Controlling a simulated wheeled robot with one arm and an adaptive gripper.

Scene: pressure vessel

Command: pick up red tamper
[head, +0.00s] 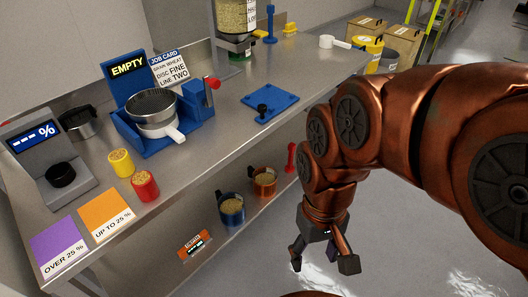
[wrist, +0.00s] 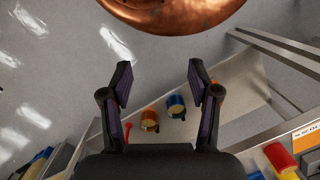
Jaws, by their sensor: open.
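The red tamper (head: 291,158) stands upright on the lower shelf of the bench, right of the orange cup (head: 264,184) in the head view. In the wrist view a thin red piece that looks like the tamper (wrist: 127,130) shows beside the orange cup (wrist: 149,121), partly hidden by my left finger. My gripper (head: 322,261) hangs out over the floor in front of the bench, apart from the tamper. Its two fingers are spread wide, with nothing between them in the wrist view (wrist: 160,75).
The blue cup (head: 231,211) stands on the lower shelf left of the orange cup. The bench top (head: 225,125) overhangs this shelf. A blue tamper (head: 270,24) and a blue plate (head: 270,107) are on top. Floor (head: 420,220) in front of the bench is clear.

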